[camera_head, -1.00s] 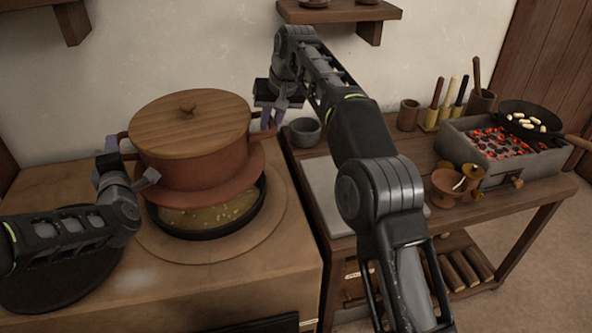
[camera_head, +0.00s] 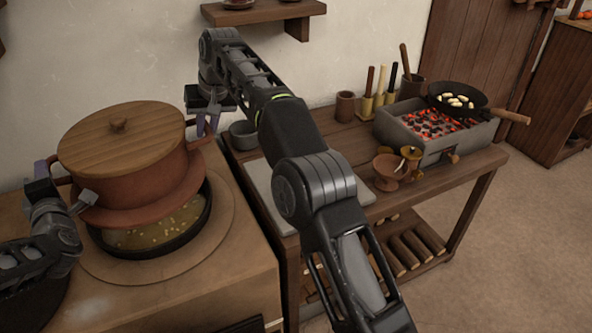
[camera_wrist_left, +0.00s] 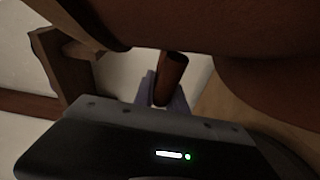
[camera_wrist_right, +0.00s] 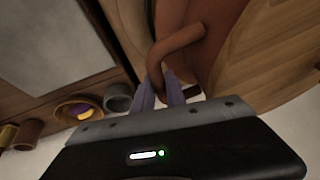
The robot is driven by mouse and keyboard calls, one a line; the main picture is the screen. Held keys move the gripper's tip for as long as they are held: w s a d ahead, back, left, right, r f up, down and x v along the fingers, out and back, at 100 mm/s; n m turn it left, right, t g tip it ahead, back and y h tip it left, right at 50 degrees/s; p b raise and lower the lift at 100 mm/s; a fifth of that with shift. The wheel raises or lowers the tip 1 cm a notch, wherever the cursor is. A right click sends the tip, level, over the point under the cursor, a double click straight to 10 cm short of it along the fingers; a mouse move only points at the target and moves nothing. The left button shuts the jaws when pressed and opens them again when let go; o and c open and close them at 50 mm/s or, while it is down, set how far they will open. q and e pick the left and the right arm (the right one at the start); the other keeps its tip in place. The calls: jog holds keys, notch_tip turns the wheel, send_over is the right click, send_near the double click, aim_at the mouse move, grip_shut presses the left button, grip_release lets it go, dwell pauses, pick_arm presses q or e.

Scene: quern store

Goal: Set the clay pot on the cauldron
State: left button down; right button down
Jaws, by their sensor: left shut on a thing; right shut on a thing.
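The clay pot (camera_head: 128,184) is reddish brown with a wooden lid and two side handles. It hangs level over the cauldron (camera_head: 172,246), a dark, round vessel with yellowish broth set into the stove top. The pot's wide lower flange hides the cauldron's rear; whether they touch is unclear. My left gripper (camera_head: 44,172) is shut on the pot's left handle, which shows between the fingers in the left wrist view (camera_wrist_left: 171,78). My right gripper (camera_head: 206,124) is shut on the right handle, seen in the right wrist view (camera_wrist_right: 176,49).
A wooden side table (camera_head: 385,215) to the right holds a grey bowl (camera_head: 243,135), a grey slab, a small footed bowl (camera_head: 391,172) and a coal brazier (camera_head: 432,130) with a frying pan (camera_head: 457,97). A wall shelf (camera_head: 262,14) is above. The stove's front is clear.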

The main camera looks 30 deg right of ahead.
pick_arm(q)
jog(key=shift+r, duration=0.2)
